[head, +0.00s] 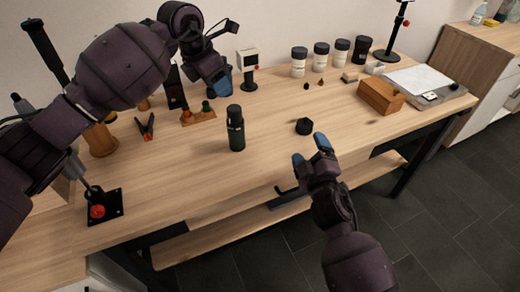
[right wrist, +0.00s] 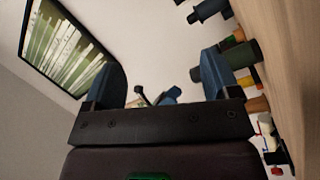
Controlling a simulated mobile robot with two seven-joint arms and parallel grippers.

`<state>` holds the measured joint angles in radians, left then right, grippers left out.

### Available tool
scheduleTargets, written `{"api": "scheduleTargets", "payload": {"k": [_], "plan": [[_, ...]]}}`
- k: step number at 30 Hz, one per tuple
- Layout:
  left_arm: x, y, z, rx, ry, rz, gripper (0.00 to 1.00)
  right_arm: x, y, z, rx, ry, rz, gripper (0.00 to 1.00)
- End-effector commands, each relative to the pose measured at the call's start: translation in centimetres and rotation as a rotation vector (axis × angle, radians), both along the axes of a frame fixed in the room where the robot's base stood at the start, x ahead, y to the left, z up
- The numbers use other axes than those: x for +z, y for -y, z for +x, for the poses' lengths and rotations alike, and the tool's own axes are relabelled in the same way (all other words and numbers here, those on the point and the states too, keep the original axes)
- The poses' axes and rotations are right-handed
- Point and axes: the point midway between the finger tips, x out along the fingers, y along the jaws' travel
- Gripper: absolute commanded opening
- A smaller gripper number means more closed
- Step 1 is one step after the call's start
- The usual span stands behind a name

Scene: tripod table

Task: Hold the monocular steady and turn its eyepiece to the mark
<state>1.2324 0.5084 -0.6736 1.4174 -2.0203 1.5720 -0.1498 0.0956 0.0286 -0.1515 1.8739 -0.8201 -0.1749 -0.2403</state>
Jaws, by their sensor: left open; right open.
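The monocular appears to be the dark green-black cylinder (head: 236,130) standing upright near the middle of the table, with a narrower top part. I cannot make out a mark on it. My left gripper (head: 222,82) is open above the table, behind and slightly left of the monocular, its blue fingertip pointing down and partly hidden by its own wrist. My right gripper (head: 310,151) is open and empty at the table's front edge, right of and nearer than the monocular. In the right wrist view, nothing lies between its blue fingers (right wrist: 164,82). Neither gripper touches the monocular.
A low black round piece (head: 304,126) lies just beyond my right gripper. A wooden stand (head: 198,117) and an orange-black clamp (head: 147,127) are left of the monocular. Several jars (head: 321,56) stand at the back, and a wooden box (head: 381,97) is at right. The table's front middle is clear.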

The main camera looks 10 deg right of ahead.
Motion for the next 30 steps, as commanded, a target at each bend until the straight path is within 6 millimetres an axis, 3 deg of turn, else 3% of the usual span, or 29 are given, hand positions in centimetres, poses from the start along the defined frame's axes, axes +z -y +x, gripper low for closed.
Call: {"api": "scheduleTargets", "payload": {"k": [7, 15, 30], "plan": [[0.0, 0.0, 0.0, 0.000, 0.000, 0.000, 0.43, 3.0, -3.6, 2.9, 0.031, 0.168, -0.443, 0.82], [0.0, 0.0, 0.0, 0.000, 0.000, 0.000, 0.43, 3.8, -7.5, 4.5, 0.066, 0.318, -0.959, 0.82], [0.0, 0.0, 0.0, 0.000, 0.000, 0.000, 0.43, -2.2, -11.6, 4.0, 0.213, 0.534, -1.909, 0.82]]}}
